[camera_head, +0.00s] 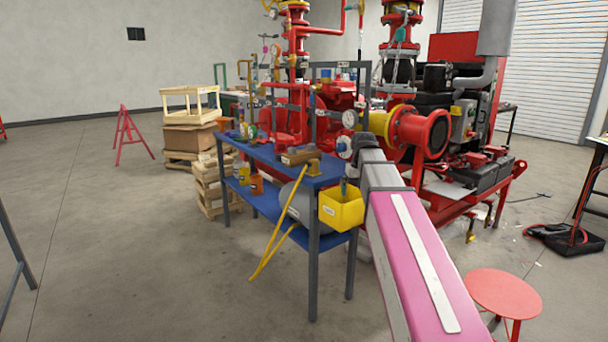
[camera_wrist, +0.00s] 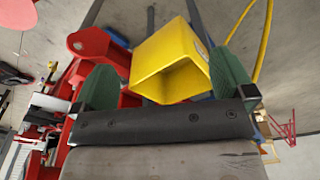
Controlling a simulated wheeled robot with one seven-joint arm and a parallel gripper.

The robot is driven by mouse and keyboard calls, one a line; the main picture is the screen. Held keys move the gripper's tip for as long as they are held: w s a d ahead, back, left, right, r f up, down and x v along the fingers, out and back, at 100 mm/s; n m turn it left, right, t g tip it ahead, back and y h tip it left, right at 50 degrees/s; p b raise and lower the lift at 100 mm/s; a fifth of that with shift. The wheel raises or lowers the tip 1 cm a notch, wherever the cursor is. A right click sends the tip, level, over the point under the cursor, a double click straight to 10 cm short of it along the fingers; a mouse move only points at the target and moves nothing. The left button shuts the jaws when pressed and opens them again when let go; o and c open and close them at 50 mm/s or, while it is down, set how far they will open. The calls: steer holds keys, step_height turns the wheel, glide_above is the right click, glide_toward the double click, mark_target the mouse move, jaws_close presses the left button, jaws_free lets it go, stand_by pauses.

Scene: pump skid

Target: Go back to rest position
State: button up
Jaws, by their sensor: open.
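My gripper (camera_wrist: 163,75) shows in the wrist view with its two green fingers wide apart and nothing held between them. A yellow bin (camera_wrist: 172,58) lies beyond and between the fingers, its opening facing the camera; no contact is visible. In the head view the yellow bin (camera_head: 341,211) hangs at the near end of the blue workbench (camera_head: 330,178). A small dark upright shape shows at the bin's top; I cannot tell what it is. My pink arm reaches forward from the lower right, and its far end is hard to make out against the machinery.
The red pump skid (camera_head: 425,135) stands behind the bench. A yellow bent bar (camera_head: 279,232) leans at the bench's front. A red round stool (camera_head: 503,292) stands at lower right. Wooden pallets (camera_head: 212,187) and a red trestle (camera_head: 129,135) are at left.

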steer(key=s+f, duration=0.6)
steer(key=f, duration=0.4)
steer(key=s+f, duration=0.6)
steer(key=f, duration=0.5)
steer(key=s+f+m+g, duration=0.1)
steer(key=s+f, duration=0.5)
steer(key=f, duration=0.5)
steer(key=shift+s+f, duration=0.15)
steer(key=shift+s, duration=0.15)
steer(key=shift+a, duration=0.1)
